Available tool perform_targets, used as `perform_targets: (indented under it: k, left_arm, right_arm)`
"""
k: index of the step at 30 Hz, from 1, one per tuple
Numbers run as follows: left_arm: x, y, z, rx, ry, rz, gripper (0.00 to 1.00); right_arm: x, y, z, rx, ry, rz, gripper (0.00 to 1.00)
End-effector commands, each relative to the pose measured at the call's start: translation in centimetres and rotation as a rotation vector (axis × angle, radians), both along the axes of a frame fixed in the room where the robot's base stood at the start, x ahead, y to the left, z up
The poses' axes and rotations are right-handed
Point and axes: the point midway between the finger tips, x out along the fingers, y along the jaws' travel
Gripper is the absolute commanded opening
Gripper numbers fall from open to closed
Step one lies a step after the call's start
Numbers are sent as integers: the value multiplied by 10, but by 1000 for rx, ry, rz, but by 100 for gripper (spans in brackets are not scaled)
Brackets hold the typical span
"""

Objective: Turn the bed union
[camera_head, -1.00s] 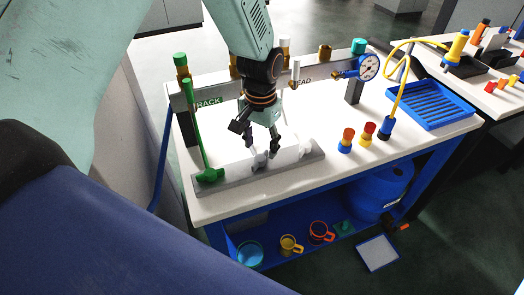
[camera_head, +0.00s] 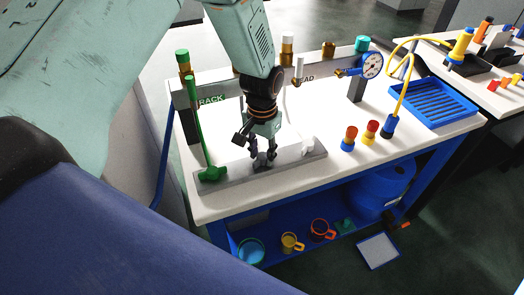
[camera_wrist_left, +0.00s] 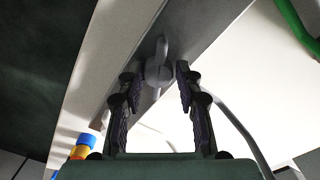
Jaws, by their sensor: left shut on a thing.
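The bed union, a small grey rounded fitting (camera_wrist_left: 158,74), sits on the long grey bed (camera_head: 236,175) along the front of the white bench. In the left wrist view it lies between my fingertips. My left gripper (camera_head: 262,162) points down and is shut on this fitting; its fingers mostly hide it in the head view. The gripper also shows in the left wrist view (camera_wrist_left: 158,88). My right gripper is not in view.
A green-handled tool (camera_head: 204,145) stands left of my gripper. A white fitting (camera_head: 308,147) is on the bed to the right. Behind stands a grey rack with a gauge (camera_head: 372,65). Several coloured fittings and a blue tray (camera_head: 430,102) are at right.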

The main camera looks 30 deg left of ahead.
Motion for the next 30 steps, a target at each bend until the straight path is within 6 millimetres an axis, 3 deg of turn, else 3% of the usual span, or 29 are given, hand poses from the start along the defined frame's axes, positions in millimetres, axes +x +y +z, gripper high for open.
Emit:
perform_targets:
  k: [9,19,30]
  left_arm:
    - [3,0,3,2,-6,-2,0]
    - [6,1,5,1,-16,-65,0]
    - [7,0,6,3,-19,-330,0]
  right_arm:
    - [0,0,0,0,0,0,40]
    - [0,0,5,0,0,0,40]
    - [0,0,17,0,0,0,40]
